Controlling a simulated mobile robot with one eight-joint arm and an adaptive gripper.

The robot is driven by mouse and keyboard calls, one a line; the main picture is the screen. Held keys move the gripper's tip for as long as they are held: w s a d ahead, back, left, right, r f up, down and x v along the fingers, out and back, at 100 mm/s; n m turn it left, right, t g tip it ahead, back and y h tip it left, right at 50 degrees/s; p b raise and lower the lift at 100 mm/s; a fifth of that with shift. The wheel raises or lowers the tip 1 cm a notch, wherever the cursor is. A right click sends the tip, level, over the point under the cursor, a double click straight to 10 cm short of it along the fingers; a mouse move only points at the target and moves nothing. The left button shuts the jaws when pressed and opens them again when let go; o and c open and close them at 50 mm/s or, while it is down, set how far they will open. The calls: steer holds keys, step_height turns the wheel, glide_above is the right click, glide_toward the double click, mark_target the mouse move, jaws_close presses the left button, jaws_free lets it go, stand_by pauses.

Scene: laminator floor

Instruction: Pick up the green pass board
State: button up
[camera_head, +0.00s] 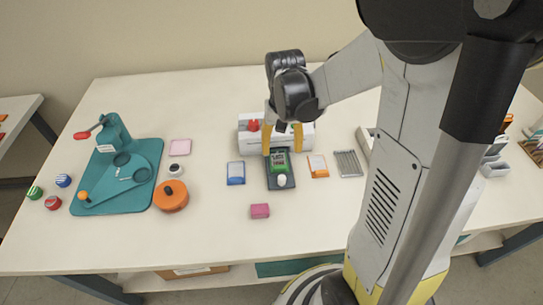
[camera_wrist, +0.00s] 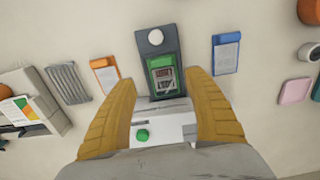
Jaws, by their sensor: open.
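The green pass board (camera_head: 279,160) is a small green-framed board with a dark, lettered face. It rests on a dark grey base (camera_head: 288,184) with a white round knob at its front. In the wrist view the green pass board (camera_wrist: 163,75) lies between and just beyond the fingertips of my gripper (camera_wrist: 161,80). In the head view my gripper (camera_head: 282,150) points down above the board's far end, with its yellow fingers apart on either side. The gripper is open and empty. Whether a finger touches the board, I cannot tell.
A white laminator (camera_head: 246,137) stands right behind the board. A blue-framed card (camera_head: 236,173) lies to the left and an orange-framed card (camera_head: 318,166) to the right. A pink block (camera_head: 260,211) lies in front. A teal press (camera_head: 120,175) and orange round container (camera_head: 171,196) stand farther left.

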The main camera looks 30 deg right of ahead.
mark_target(280, 165)
steer(key=f+b, duration=0.1)
steer(key=f, duration=0.1)
steer(key=f+b, duration=0.1)
steer(key=f, duration=0.2)
steer(key=f+b, duration=0.1)
steer(key=f, duration=0.1)
steer(key=shift+a+f+b, duration=0.25)
steer(key=shift+f+b, duration=0.05)
steer(key=shift+b, duration=0.05)
steer(key=shift+s+r, duration=0.1)
steer(key=c, duration=1.1)
steer(key=shift+c, duration=0.5)
